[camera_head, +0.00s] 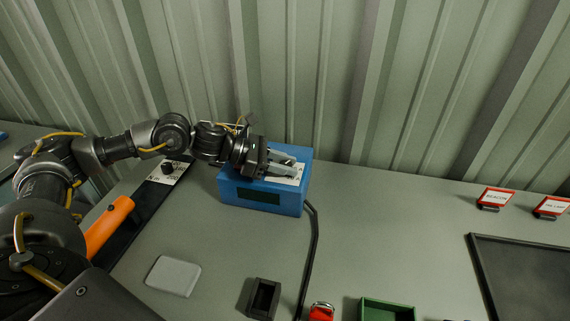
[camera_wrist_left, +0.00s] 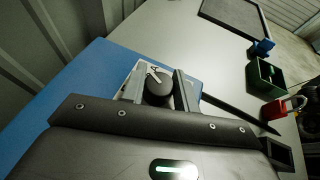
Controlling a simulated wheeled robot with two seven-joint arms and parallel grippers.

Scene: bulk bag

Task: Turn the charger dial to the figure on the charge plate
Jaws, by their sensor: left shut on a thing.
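The blue charger (camera_head: 262,195) stands on the bench near the corrugated wall, with a dark display window on its front and a white dial plate on top. My left gripper (camera_head: 287,169) reaches over the charger's top from the left. In the left wrist view, the round dark dial (camera_wrist_left: 158,88) with a white pointer line sits between the two fingers of my left gripper (camera_wrist_left: 160,90), which are shut on it. Part of the white scale behind the dial shows, but the fingers cover some of it. My right gripper is not in view.
A black cable runs from the charger's right side towards the front. A grey pad (camera_head: 173,276), a small black box (camera_head: 263,298), a red padlock (camera_head: 321,312) and a green tray (camera_head: 386,309) lie in front. Red-framed labels (camera_head: 495,199) and a black tray (camera_head: 525,275) are at right.

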